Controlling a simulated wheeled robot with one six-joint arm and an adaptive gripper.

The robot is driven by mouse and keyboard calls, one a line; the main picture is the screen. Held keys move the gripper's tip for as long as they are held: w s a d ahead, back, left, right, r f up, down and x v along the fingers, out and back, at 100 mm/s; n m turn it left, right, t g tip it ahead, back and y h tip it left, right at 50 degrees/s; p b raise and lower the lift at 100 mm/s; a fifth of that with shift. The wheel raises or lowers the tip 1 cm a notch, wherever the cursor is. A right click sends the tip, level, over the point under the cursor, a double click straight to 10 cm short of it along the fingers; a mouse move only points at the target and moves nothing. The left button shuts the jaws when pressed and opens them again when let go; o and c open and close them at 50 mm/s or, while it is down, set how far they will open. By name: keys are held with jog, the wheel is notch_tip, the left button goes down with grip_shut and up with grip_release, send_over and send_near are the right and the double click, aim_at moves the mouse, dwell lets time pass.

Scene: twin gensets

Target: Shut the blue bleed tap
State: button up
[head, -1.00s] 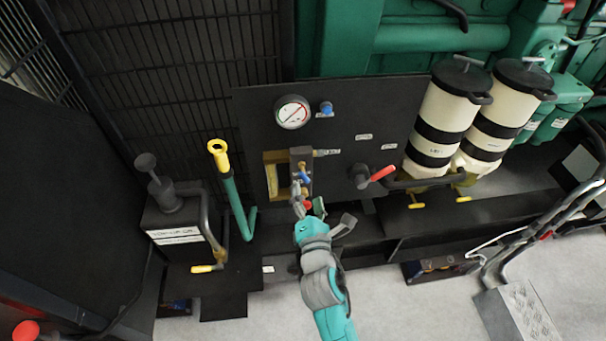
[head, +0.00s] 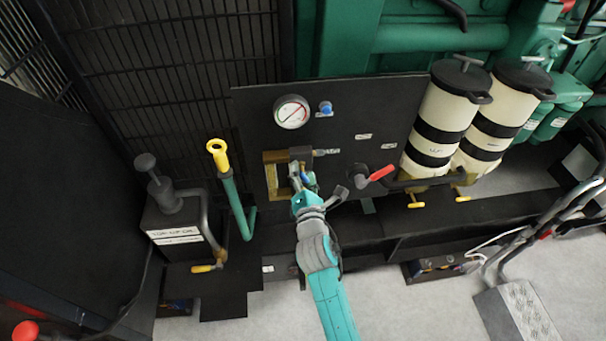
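A small blue tap (head: 303,171) sits low on the dark panel, in front of a block inside a brass-coloured frame (head: 269,178). My gripper (head: 303,180) is up against it from below and hides most of it. I cannot tell whether the fingers touch the tap, or how far apart they are. A round blue knob (head: 326,107) is higher on the same panel, to the right of a dial gauge (head: 292,111), clear of my gripper.
A red-handled valve (head: 381,173) stands close to the right of my gripper. Two cream-and-black canisters (head: 444,115) are further right. A yellow-topped teal lever (head: 228,183) and a top-up oil tank (head: 171,214) are to the left. Grey floor lies below.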

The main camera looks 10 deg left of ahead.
jog(key=c, duration=0.5)
jog(key=shift+m, duration=0.4)
jog(key=m, duration=1.3)
jog(key=shift+m, duration=0.4)
jog(key=m, duration=0.4)
jog(key=shift+d+m, duration=0.1)
jog(key=shift+m, duration=2.3)
